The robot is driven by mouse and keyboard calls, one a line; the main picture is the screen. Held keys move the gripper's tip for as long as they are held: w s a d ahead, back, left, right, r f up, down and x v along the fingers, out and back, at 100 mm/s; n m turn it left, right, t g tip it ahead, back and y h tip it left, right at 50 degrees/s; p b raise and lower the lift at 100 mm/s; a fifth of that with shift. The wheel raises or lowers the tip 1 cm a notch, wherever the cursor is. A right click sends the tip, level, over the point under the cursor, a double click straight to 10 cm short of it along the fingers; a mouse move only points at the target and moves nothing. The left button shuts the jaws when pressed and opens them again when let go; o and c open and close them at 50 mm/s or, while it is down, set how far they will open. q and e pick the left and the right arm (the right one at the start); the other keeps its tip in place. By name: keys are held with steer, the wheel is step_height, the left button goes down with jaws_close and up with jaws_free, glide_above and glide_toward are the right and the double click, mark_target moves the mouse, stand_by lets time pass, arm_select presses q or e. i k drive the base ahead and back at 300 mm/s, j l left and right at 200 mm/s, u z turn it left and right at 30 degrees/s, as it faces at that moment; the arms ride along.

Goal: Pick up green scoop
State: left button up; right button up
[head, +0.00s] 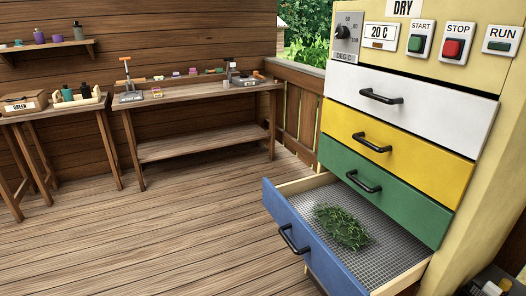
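I cannot make out a green scoop for certain in the head view. A small green item (217,70) lies at the back of the workbench, too small to tell what it is. Neither of my grippers is in view.
A drying cabinet stands at the right; its blue drawer (300,245) is pulled out, with green leaves (343,228) on its mesh. The white (420,103), yellow (420,158) and green (405,200) drawers are shut. The workbench (190,93) stands farther back. The plank floor (170,235) is clear.

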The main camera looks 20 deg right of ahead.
mark_target(214, 71)
steer(key=i+u, duration=0.15)
steer(key=i, duration=1.05)
steer(key=i+z, duration=0.15)
steer(key=i, duration=0.55)
steer(key=i+j+z, duration=0.1)
steer(key=i, duration=0.55)
steer(key=i+j+z, duration=0.15)
steer(key=i, duration=0.55)
steer(key=i+l, duration=0.3)
steer(key=i, duration=0.2)
steer(key=i+l, duration=0.35)
steer(key=i, duration=0.15)
steer(key=i+l+u, duration=0.1)
steer(key=i+l, duration=0.2)
steer(key=i, duration=0.2)
